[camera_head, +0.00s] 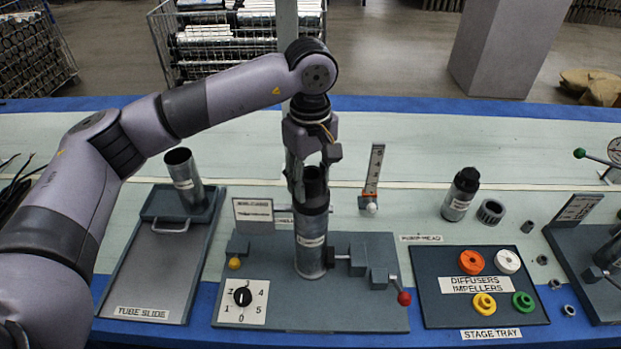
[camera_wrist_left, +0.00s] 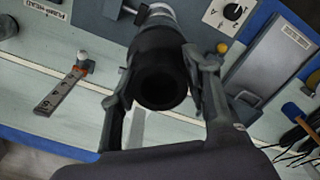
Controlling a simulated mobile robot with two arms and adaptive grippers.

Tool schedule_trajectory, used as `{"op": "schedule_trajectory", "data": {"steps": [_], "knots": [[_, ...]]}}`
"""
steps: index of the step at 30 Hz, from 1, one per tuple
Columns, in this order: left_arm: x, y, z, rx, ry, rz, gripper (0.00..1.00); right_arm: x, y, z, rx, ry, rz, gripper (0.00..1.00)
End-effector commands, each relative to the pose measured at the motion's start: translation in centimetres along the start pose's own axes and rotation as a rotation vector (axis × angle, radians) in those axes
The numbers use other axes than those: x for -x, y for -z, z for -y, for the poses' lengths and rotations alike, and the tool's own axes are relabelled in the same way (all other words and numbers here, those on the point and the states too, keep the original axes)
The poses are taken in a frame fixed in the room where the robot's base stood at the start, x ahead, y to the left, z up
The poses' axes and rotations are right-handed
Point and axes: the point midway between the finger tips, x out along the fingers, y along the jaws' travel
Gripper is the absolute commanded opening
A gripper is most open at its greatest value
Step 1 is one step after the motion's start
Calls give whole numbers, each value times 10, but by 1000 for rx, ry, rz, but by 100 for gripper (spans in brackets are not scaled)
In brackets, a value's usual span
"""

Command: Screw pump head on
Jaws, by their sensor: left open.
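A grey metal tube (camera_head: 311,247) stands upright in the clamp fixture on the middle plate. A black hollow collar-like piece, which looks like the pump head (camera_head: 314,196), sits on its top; I cannot tell how tightly it is joined. In the left wrist view the black piece (camera_wrist_left: 162,85) shows its open round end toward the camera. My left gripper (camera_head: 314,168) is directly above, pointing down, its open fingers on either side of the black piece. The fingers (camera_wrist_left: 158,72) show to its left and right in the wrist view, with no clear grip. My right gripper is out of view.
A red-knobbed handle (camera_head: 404,298) and a numbered dial (camera_head: 242,296) are on the fixture plate. The tube slide (camera_head: 150,275) with another tube (camera_head: 184,178) is left. The stage tray (camera_head: 435,305) with coloured rings is right. A black-capped cylinder (camera_head: 456,205) stands behind the tray.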

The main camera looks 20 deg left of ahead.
Motion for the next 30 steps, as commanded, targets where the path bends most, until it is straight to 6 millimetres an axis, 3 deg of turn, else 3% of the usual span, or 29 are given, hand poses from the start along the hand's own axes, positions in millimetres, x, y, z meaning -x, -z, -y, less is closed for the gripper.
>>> {"op": "schedule_trajectory", "data": {"steps": [30], "knots": [[0, -1, 1, 878, -1, 0, 44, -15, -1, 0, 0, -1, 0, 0]]}}
